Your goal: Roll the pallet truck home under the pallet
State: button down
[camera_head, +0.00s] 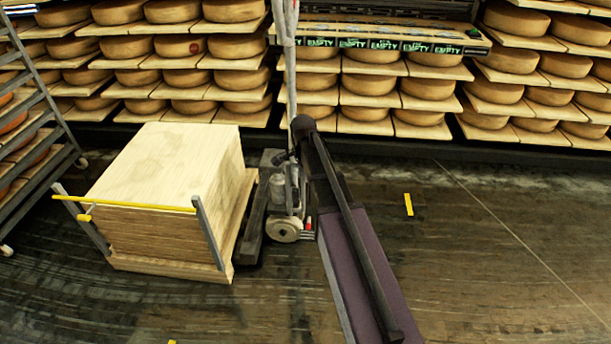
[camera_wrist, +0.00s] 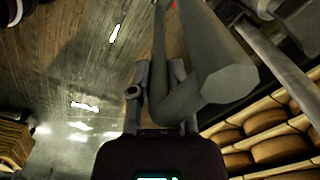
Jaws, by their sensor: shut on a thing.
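The pallet truck (camera_head: 285,190) stands upright right of the stacked pallet, its wheel on the floor and its handle (camera_head: 289,60) rising steeply. A dark fork (camera_head: 252,225) shows beside the pallet's right edge. How far the forks reach under the pallet is hidden. The wooden pallet (camera_head: 236,245) carries a tall stack of pale boards (camera_head: 170,160). My gripper (camera_wrist: 158,90) is shut on the truck's handle; the grey bar (camera_wrist: 215,60) fills the upper middle of the wrist view. In the head view my arm hides most of the grip.
Cheese shelves (camera_head: 400,105) line the back wall behind the truck. A metal rack (camera_head: 45,130) stands at left. Grey posts with a yellow bar (camera_head: 130,204) stand at the stack's near side. The floor at right is clear, with a yellow marking (camera_head: 408,204).

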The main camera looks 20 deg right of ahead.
jog(key=shift+s+d, duration=0.1)
jog(key=shift+s, duration=0.2)
jog(key=c, duration=0.6)
grip_release()
jog(key=shift+d, duration=0.1)
jog(key=shift+w, duration=0.15)
jog(key=shift+r, duration=0.2)
